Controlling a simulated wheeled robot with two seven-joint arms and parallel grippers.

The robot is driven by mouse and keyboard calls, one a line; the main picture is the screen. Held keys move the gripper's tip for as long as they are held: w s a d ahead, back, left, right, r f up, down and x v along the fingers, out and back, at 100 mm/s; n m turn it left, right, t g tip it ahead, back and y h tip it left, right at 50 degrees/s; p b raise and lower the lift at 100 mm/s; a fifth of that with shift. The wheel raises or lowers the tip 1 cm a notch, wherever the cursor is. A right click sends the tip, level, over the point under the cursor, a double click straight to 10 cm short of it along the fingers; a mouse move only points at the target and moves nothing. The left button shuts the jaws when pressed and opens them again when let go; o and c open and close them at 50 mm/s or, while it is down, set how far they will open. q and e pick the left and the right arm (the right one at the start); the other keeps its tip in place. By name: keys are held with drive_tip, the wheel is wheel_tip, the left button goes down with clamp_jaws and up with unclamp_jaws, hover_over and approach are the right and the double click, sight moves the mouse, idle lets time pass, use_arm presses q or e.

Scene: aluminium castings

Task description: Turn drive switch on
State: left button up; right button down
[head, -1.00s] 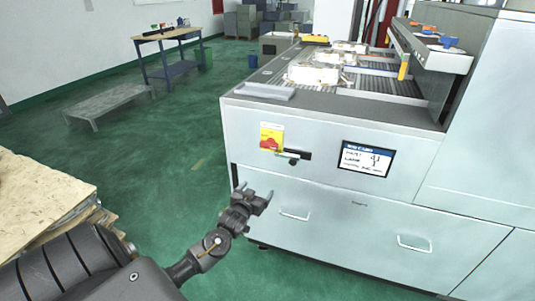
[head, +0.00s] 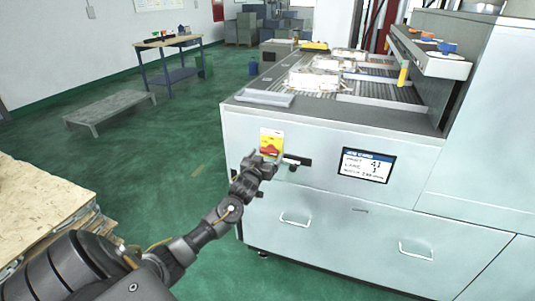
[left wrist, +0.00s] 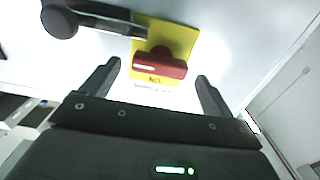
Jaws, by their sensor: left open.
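The drive switch is a red rotary handle (left wrist: 160,64) on a yellow plate (left wrist: 182,35), on the front of the white machine. In the head view the yellow plate (head: 271,137) sits at the machine's upper left front, its lower part partly covered by my gripper. My left gripper (head: 266,160) is open in front of the switch. In the left wrist view my left gripper (left wrist: 158,75) has its fingers apart on either side of the red handle, with nothing clamped between them. Whether the fingertips touch the panel cannot be told. My right gripper is not in view.
A black lever or latch (head: 292,161) sticks out just right of the switch; its round knob (left wrist: 60,22) is close to the fingers. A display screen (head: 366,165) and drawer handles (head: 296,219) are on the same front. A pallet stack (head: 40,210) stands at left.

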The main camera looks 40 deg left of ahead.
use_arm(q)
drive_tip(key=shift+x, duration=1.05)
drive_tip(key=shift+c, duration=0.9)
drive_tip(key=c, duration=0.8)
